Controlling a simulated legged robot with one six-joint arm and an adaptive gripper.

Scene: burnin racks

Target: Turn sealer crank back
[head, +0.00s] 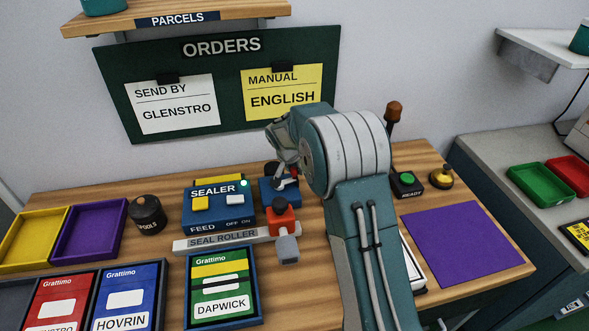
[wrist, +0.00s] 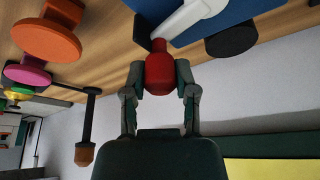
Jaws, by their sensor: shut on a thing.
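The blue sealer (head: 218,212) stands on the wooden bench with a small green light lit on its top right corner. A grey seal roller (head: 222,241) runs along its front. The crank's red knob (wrist: 158,74) sits between the fingers of my gripper (wrist: 159,82) in the wrist view, and the gripper is shut on it. A pale crank arm (wrist: 190,18) reaches from the knob across a blue body. In the head view my gripper (head: 284,172) is at the sealer's right side, and my arm hides part of that area.
A red block with a grey end (head: 283,222) sits by the roller's right end. A green Dapwick packet (head: 222,292) lies in front. A purple mat (head: 461,243), a green button box (head: 407,184) and a brown-knobbed lever (head: 393,114) are right of my arm.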

